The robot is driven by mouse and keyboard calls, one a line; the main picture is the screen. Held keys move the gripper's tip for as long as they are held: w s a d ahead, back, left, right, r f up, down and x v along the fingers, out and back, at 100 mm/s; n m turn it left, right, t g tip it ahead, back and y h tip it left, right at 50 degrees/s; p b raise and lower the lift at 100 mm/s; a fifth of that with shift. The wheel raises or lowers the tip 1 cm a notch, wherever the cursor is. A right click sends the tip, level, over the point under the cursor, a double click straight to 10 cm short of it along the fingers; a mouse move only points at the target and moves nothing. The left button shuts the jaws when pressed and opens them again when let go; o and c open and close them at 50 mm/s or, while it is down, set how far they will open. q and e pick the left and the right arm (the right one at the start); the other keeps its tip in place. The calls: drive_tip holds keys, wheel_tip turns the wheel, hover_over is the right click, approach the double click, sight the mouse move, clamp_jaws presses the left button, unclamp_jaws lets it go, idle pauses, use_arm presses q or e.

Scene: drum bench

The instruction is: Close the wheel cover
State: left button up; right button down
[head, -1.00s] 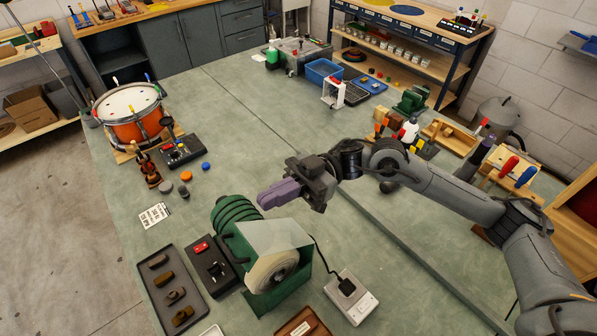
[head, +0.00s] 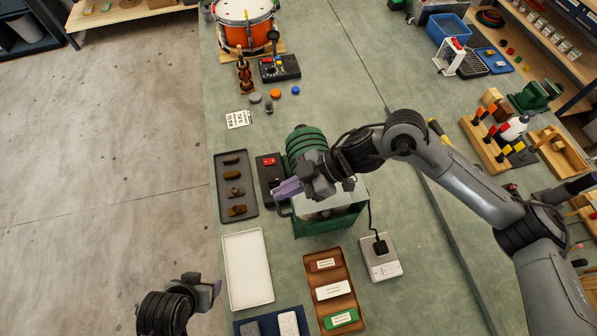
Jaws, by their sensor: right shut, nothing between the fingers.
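The green bench grinder (head: 302,139) stands on the bench near the middle of the view, its ribbed motor at the back and a green box-like housing (head: 335,222) in front. Its pale, see-through wheel cover (head: 352,194) shows only in part, behind my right gripper; I cannot tell its angle. My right gripper (head: 287,188) is shut and empty, its purple fingers pointing left over the grinder's left side. I cannot tell whether it touches the cover. My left gripper (head: 212,292) is low at the left, over the floor beside the bench; its fingers are unclear.
A dark tray of brown parts (head: 236,186) and a dark switch box with a red button (head: 270,170) are left of the grinder. A white tray (head: 248,270), a brown tray (head: 335,290) and a light box with a black plug (head: 380,258) lie in front.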

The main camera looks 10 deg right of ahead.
drive_tip(key=shift+h, duration=0.7)
drive_tip(key=shift+a+f, duration=0.25)
drive_tip(key=shift+f, duration=1)
drive_tip(key=shift+a+f, duration=0.2)
drive_tip(key=shift+f, duration=1)
